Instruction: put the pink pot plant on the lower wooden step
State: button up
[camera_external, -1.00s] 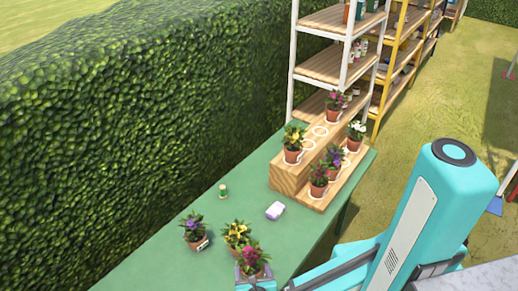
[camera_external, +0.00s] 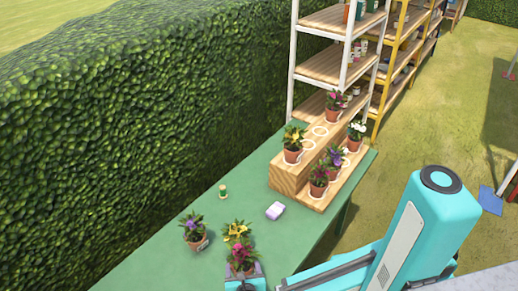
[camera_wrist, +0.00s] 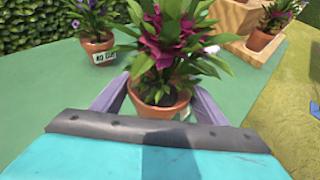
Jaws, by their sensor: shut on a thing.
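The pink pot plant (camera_external: 241,256), with magenta flowers and a terracotta pot, is at the near end of the green table. My gripper (camera_external: 243,273) is shut on its pot; in the wrist view the pot (camera_wrist: 160,101) sits between my two fingers. I cannot tell whether the pot's base touches the table. The lower wooden step (camera_external: 347,177) is at the table's far right end, well away from my gripper. It bears pink, purple and white flowering pots in a row along white rings.
The upper step (camera_external: 290,180) holds a yellow pot and a pink pot with empty rings between. A yellow plant (camera_external: 236,232) stands close behind the held plant. A tagged purple plant (camera_external: 192,232) is to the left. A lilac block (camera_external: 275,211) and small green-topped item (camera_external: 223,191) lie mid-table.

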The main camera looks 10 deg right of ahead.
aim_at(231, 263)
jog(key=shift+w+a+f+b, duration=0.1)
jog(key=shift+w+a+b, duration=0.3)
jog(key=shift+b, duration=0.3)
jog(key=shift+w+a+f+b, duration=0.1)
jog(key=shift+w+a+b, duration=0.05)
jog(key=shift+a+b, duration=0.5)
jog(key=shift+b, duration=0.7)
jog(key=w+a+b, duration=0.1)
jog(key=b, duration=0.6)
jog(key=shift+w+a+f, duration=0.1)
jog(key=shift+a, duration=0.25)
jog(key=a+b, duration=0.1)
jog(key=b, duration=0.2)
jog(key=w+a+b, duration=0.1)
jog(key=b, duration=0.2)
jog(key=shift+f, duration=0.15)
jog(key=shift+w+a+b, duration=0.2)
jog(key=shift+b, duration=1)
jog(key=w+a, duration=0.1)
jog(key=a, duration=0.2)
jog(key=w+a+p, duration=0.1)
jog(key=shift+w+a, duration=0.3)
jog(key=shift+f, duration=0.15)
